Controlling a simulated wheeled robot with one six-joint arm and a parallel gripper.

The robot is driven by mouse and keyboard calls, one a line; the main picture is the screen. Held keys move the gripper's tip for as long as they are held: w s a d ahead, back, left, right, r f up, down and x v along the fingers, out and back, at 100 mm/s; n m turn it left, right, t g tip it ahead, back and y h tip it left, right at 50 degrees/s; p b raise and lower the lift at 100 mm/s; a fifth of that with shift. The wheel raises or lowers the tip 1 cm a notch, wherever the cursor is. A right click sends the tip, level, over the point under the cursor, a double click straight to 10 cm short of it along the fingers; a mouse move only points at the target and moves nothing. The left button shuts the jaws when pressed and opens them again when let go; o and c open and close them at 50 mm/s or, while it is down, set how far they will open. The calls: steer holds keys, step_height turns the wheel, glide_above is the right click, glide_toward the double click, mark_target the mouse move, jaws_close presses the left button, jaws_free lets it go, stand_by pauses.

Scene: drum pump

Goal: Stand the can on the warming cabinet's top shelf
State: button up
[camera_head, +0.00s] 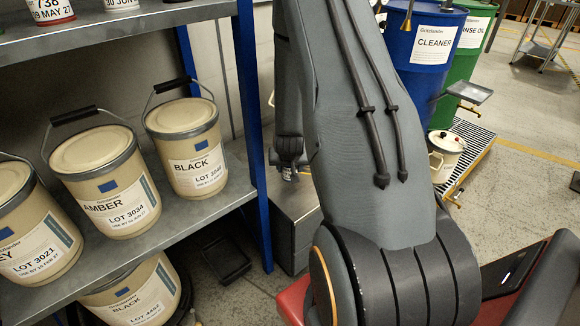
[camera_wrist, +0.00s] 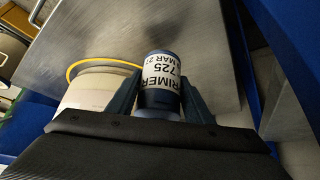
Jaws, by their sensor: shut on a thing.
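A dark blue can (camera_wrist: 160,97) with a white label reading "PRIMER 725" is between the two fingers of my gripper (camera_wrist: 158,92) in the wrist view. The fingers press on its sides. In the head view my gripper (camera_head: 288,158) hangs beyond the blue shelf post, mostly hidden by my arm; the can is barely visible there. Below it stands a grey metal cabinet (camera_head: 294,222), partly hidden by my arm. I cannot tell whether this is the warming cabinet, and I see no marked top shelf. A bare grey metal surface (camera_wrist: 215,45) lies behind the can in the wrist view.
A shelf rack (camera_head: 225,195) with a blue post (camera_head: 252,120) holds several cream buckets, including one labelled BLACK (camera_head: 187,140). A blue CLEANER drum (camera_head: 425,60) and a green drum (camera_head: 468,65) stand at the back right. A cream container (camera_wrist: 92,92) is left of the can.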

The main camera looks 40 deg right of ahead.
steer(key=w+d, duration=0.1)
steer(key=w, duration=0.1)
steer(key=w+d, duration=0.1)
steer(key=w, duration=0.1)
steer(key=shift+d, duration=0.4)
steer(key=shift+f+b, duration=0.35)
steer(key=shift+f, duration=1.4)
steer(key=shift+f, duration=0.1)
steer(key=o, duration=1)
